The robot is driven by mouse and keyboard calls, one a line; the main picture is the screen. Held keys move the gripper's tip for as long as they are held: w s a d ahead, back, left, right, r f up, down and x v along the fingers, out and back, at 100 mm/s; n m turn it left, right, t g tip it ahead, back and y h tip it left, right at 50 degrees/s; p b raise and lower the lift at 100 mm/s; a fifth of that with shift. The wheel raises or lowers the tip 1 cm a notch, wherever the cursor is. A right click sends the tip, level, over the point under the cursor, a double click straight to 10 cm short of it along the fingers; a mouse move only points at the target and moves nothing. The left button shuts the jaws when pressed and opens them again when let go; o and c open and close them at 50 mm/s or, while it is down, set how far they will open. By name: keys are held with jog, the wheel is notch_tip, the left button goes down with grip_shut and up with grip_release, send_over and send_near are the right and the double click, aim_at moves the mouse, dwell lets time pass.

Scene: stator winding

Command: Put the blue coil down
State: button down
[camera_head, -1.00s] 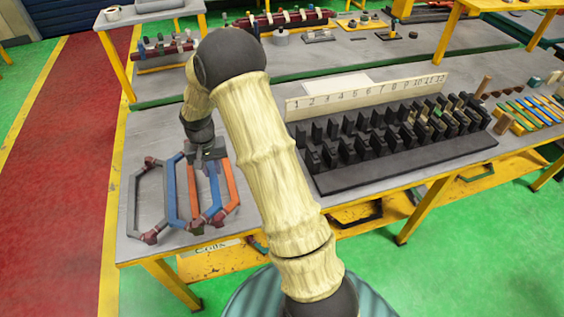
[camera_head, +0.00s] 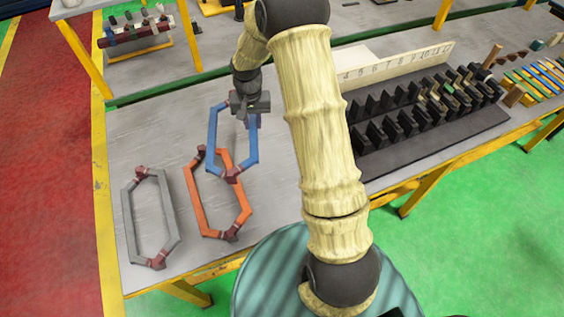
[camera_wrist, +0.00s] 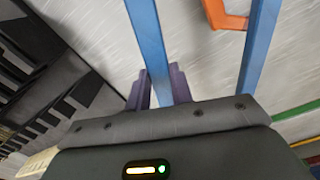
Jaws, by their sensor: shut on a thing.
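The blue coil (camera_head: 213,143) is a long six-sided loop with dark red wrapped ends. My gripper (camera_head: 253,119) is shut on its right side near the far end, in the head view. In the wrist view the blue coil (camera_wrist: 146,35) runs between the purple fingers of my gripper (camera_wrist: 160,88). The coil's near end shows above the far part of the orange coil (camera_head: 194,196). I cannot tell whether the blue coil touches the table. The orange coil also shows in the wrist view (camera_wrist: 228,20).
A grey coil (camera_head: 128,215) lies left of the orange coil on the grey table (camera_head: 150,125). A black slotted rack (camera_head: 440,139) with a numbered strip (camera_head: 400,63) stands to the right. Bare table lies behind and left of the blue coil.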

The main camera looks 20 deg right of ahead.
jog(key=shift+s+d+r, duration=0.1)
jog(key=shift+d, duration=0.05)
jog(key=shift+d, duration=0.25)
jog(key=s+d+n+b, duration=0.3)
jog(key=s+d, duration=0.5)
jog(key=d, duration=0.5)
jog(key=shift+s+r+n+b, duration=0.3)
jog(key=shift+r+n, duration=0.05)
jog(key=shift+n, duration=0.05)
jog(key=shift+f, duration=3.15)
jog(key=shift+f, duration=0.1)
jog(key=shift+f+p, duration=0.4)
jog(key=shift+f, duration=1.4)
